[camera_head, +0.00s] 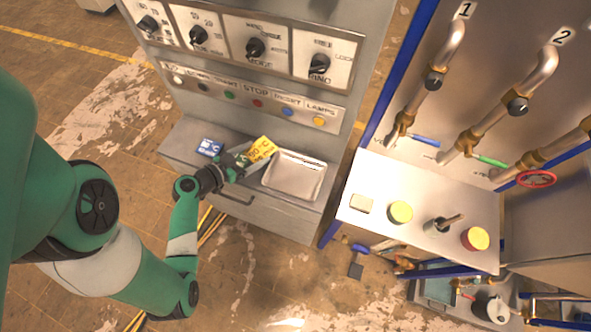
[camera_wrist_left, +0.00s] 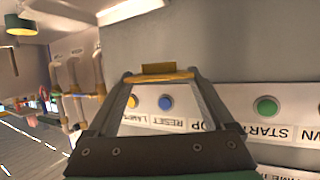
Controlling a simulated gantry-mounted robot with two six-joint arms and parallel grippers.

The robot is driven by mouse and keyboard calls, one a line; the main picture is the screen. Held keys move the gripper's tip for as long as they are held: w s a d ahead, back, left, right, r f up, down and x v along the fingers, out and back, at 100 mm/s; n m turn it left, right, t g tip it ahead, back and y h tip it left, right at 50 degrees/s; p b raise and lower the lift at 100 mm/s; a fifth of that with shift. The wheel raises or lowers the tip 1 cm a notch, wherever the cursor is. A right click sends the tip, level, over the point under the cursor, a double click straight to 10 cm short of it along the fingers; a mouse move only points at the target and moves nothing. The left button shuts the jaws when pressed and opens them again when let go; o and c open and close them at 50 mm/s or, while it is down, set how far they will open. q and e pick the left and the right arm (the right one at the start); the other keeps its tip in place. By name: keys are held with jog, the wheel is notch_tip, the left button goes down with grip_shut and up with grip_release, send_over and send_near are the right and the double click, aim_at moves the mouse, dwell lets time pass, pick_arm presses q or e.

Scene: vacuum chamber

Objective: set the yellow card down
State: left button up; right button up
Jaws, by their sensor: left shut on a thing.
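The yellow card (camera_head: 261,149) is in my left gripper (camera_head: 245,160), just above the console's ledge, between a blue card and a metal tray. In the left wrist view the yellow card (camera_wrist_left: 158,69) shows as a thin edge between the fingertips of my left gripper (camera_wrist_left: 158,77), which is shut on it. The head view does not show clearly whether the card touches the ledge. My right gripper is not in view.
The blue card (camera_head: 209,147) lies on the ledge (camera_head: 183,140) to the left. The empty metal tray (camera_head: 294,175) lies to the right. The console panel (camera_head: 255,104) with buttons and knobs rises behind. A white table (camera_head: 375,186) with several small items stands further right.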

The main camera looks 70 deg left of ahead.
pick_arm(q)
jog(key=shift+w+d+f+b, duration=0.25)
jog(key=shift+w+f+b, duration=0.3)
jog(key=shift+b, duration=1.2)
jog(key=shift+w+d+f+b, duration=0.3)
jog(key=shift+f+b, duration=0.4)
jog(key=shift+b, duration=1.05)
jog(key=shift+w+d+r+p, duration=0.4)
jog(key=shift+w+r, duration=0.05)
jog(key=shift+w, duration=0.15)
jog(key=w+d+f+p, duration=0.2)
jog(key=w+d, duration=0.1)
jog(key=w, duration=0.1)
send_over(298, 184)
jog(key=s, duration=0.1)
jog(key=f, duration=0.4)
jog(key=shift+s+a+f, duration=0.2)
jog(key=shift+a+f, duration=0.05)
jog(key=shift+a, duration=0.05)
jog(key=shift+w+d+f+b, duration=0.15)
jog(key=shift+w+f+b, duration=0.3)
jog(key=shift+f, duration=0.25)
jog(key=shift+d+f+b, duration=0.1)
jog(key=shift+f+b, duration=0.15)
jog(key=shift+b, duration=0.05)
jog(key=shift+w+f+b, duration=0.2)
jog(key=shift+f+b, duration=0.5)
jog(key=shift+f, duration=0.85)
